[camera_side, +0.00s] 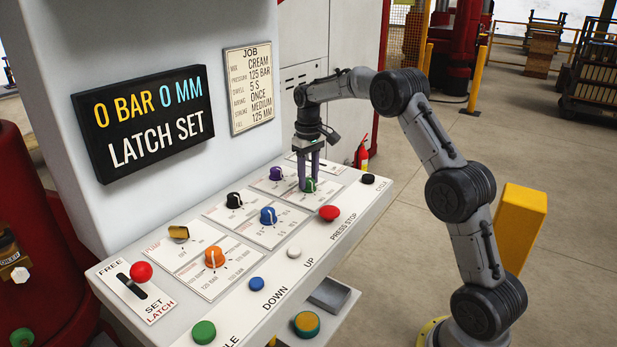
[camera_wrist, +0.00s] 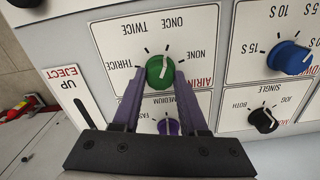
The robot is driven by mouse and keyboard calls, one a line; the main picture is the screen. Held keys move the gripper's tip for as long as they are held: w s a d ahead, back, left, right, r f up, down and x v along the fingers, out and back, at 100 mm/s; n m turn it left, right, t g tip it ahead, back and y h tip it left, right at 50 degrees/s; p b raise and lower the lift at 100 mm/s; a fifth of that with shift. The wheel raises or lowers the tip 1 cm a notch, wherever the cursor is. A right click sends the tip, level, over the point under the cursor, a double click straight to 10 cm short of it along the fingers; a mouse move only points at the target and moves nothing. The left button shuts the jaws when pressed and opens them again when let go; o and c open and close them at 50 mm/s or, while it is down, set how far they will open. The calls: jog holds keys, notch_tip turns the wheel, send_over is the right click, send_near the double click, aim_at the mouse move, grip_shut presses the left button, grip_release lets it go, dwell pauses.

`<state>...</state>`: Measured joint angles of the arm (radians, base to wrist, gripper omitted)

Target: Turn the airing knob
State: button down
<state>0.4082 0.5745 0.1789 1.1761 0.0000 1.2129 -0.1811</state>
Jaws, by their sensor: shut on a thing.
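The airing knob is green (camera_wrist: 160,69) and sits on a white plate marked NONE, ONCE, TWICE and THRICE in the wrist view. Its pale pointer line seems to lean toward ONCE, but it is small. My gripper (camera_wrist: 159,77) has its two purple fingers on either side of the knob, shut on it. In the side view my gripper (camera_side: 309,184) reaches down from above onto the green knob (camera_side: 310,185) at the far end of the sloped panel; the fingers partly hide it.
A purple knob (camera_side: 276,174), a blue knob (camera_side: 268,215) and a black knob (camera_side: 234,200) are nearby. A red press-stop button (camera_side: 329,213) lies in front. The display (camera_side: 148,122) reads 0 BAR, 0 MM, LATCH SET. The job card (camera_side: 248,88) lists airing as ONCE.

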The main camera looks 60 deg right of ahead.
aim_at(308, 180)
jog(key=shift+r, duration=0.1)
dwell(0.3)
jog(key=shift+c, duration=2.2)
grip_release()
notch_tip(308, 180, up, 14)
